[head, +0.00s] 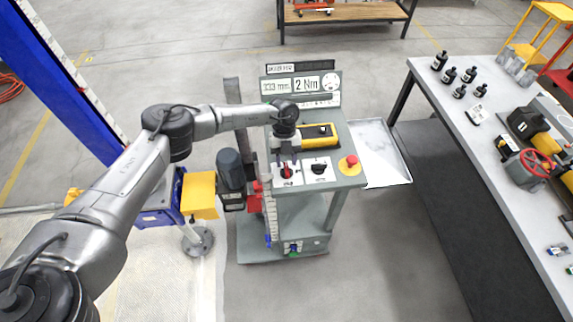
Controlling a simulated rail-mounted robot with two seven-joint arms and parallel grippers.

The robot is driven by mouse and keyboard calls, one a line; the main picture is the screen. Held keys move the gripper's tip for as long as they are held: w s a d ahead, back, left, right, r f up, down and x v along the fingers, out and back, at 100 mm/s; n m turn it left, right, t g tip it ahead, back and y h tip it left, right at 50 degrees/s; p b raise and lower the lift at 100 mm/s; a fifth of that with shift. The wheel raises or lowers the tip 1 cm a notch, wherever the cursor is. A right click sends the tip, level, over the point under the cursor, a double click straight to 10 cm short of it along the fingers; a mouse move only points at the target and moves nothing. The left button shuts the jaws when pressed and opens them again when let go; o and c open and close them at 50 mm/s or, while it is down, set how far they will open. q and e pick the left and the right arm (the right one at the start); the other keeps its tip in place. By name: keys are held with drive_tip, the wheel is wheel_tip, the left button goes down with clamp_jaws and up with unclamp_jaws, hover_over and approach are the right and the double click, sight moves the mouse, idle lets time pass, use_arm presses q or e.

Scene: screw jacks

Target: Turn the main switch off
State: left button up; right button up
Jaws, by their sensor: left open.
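A grey control console stands in the middle of the head view. A red rotary switch (287,171) sits on a white plate at the left of its sloped panel; its label is too small to read. A black rotary knob (319,169) is on a white plate to its right. My left arm reaches in from the left. My left gripper (287,160) is open and points down right at the red switch. Its fingers partly cover the switch, and I cannot tell whether they touch it. My right gripper is out of view.
A red emergency button (350,162) is on the panel's right end. A workbench (500,160) with bottles and a red-wheeled vise stands right. A blue post is at left.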

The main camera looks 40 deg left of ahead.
sight(287, 171)
use_arm(q)
drive_tip(key=shift+x, duration=1.4)
clamp_jaws()
